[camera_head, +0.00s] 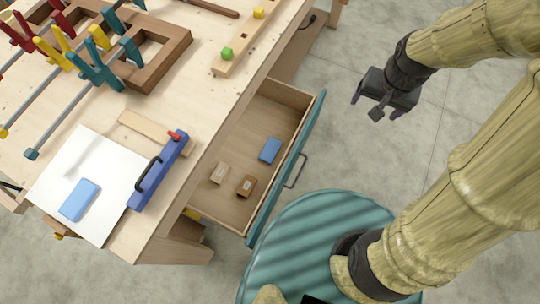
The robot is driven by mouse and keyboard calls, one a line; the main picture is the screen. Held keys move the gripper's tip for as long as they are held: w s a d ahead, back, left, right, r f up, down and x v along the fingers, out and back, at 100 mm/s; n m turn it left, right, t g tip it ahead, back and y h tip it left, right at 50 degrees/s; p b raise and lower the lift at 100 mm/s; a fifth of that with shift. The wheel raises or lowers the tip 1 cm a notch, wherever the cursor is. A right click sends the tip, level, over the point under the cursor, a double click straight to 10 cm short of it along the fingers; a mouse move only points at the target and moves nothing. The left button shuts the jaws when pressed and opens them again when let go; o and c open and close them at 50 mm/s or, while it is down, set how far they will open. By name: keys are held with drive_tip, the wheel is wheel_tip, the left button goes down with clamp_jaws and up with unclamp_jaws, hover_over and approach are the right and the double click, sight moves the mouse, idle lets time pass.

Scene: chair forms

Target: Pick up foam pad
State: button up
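One blue pad (79,200) lies flat on a white sheet (108,162) on the workbench at the lower left. A smaller-looking blue pad (270,151) lies inside the open drawer (243,136), near its front side. I cannot tell which one is the foam pad. My gripper (367,104) is at the upper right, above the floor and outside the drawer, apart from both pads. Its fingers are spread and nothing shows between them.
Two small brown blocks (246,186) lie in the drawer. The drawer's teal front (287,170) with its handle stands out from the bench. A blue tool with a black handle (158,172) lies on the sheet's edge. Clamps (95,70) and a wooden frame crowd the bench's upper left.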

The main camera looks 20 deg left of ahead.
drive_tip(key=w+a+f+g+b, duration=0.1)
drive_tip(key=a+f+g+b, duration=0.1)
drive_tip(key=a+f+b, duration=1.7)
drive_tip(key=a+f, duration=0.7)
drive_tip(key=f, duration=0.3)
drive_tip(key=shift+w+a+f+m, duration=0.3)
drive_tip(key=shift+f, duration=0.1)
drive_tip(key=shift+d, duration=0.1)
drive_tip(key=b, duration=0.2)
hover_over(270, 150)
drive_tip(key=f, duration=0.8)
drive_tip(key=w+f, duration=0.1)
drive_tip(key=f, duration=0.3)
drive_tip(key=shift+f, duration=0.1)
drive_tip(key=f, duration=0.1)
drive_tip(key=f+b, duration=0.1)
drive_tip(key=f, duration=0.3)
drive_tip(key=shift+s+f, duration=0.1)
drive_tip(key=shift+s, duration=0.25)
